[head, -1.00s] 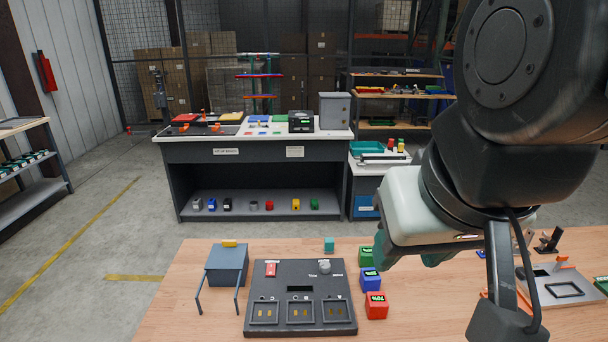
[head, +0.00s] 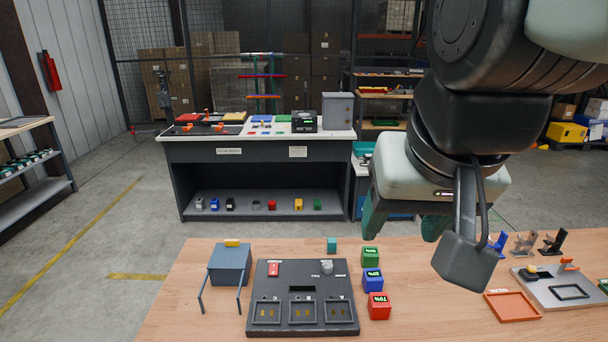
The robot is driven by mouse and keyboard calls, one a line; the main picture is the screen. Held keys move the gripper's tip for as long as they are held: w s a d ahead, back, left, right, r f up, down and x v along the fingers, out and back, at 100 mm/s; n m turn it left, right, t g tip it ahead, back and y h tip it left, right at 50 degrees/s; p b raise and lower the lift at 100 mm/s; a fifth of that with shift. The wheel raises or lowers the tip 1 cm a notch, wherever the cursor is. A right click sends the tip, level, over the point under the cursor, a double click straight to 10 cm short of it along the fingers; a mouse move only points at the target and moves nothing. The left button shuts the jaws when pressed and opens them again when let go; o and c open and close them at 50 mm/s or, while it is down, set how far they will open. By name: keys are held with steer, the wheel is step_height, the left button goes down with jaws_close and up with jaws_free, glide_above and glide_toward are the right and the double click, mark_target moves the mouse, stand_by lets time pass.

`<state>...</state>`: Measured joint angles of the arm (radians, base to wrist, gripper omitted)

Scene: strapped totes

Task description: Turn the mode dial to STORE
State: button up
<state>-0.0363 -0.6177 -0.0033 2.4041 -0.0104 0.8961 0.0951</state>
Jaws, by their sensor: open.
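A round light-grey dial (head: 327,267) sits at the upper right of a dark control panel (head: 258,288) on the wooden table. Small white lettering stands beside the dial, too small to read, so I cannot tell its setting. The panel also has a red switch (head: 273,269), a dark slot and a row of three framed bays with yellow marks. My gripper (head: 402,234) has green fingers, points down and is open and empty. It hangs in the air to the right of the dial and above the table, apart from the panel.
Green (head: 370,257), blue (head: 372,280) and red (head: 379,306) cubes stand close to the panel's right side. A teal block (head: 332,245) stands behind it. A blue-grey box with handles (head: 230,264) is at left. An orange tray (head: 512,306) and a grey fixture (head: 574,287) lie right.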

steer(key=w+f+m+g, duration=0.2)
steer(key=w+m, duration=0.2)
steer(key=w, duration=1.1)
steer(key=m+g, duration=0.3)
steer(key=m, duration=0.7)
glide_above(328, 265)
step_height(328, 265, down, 29)
step_height(328, 265, down, 11)
steer(key=shift+r, duration=0.15)
steer(key=shift+c, duration=0.2)
steer(key=c, duration=1)
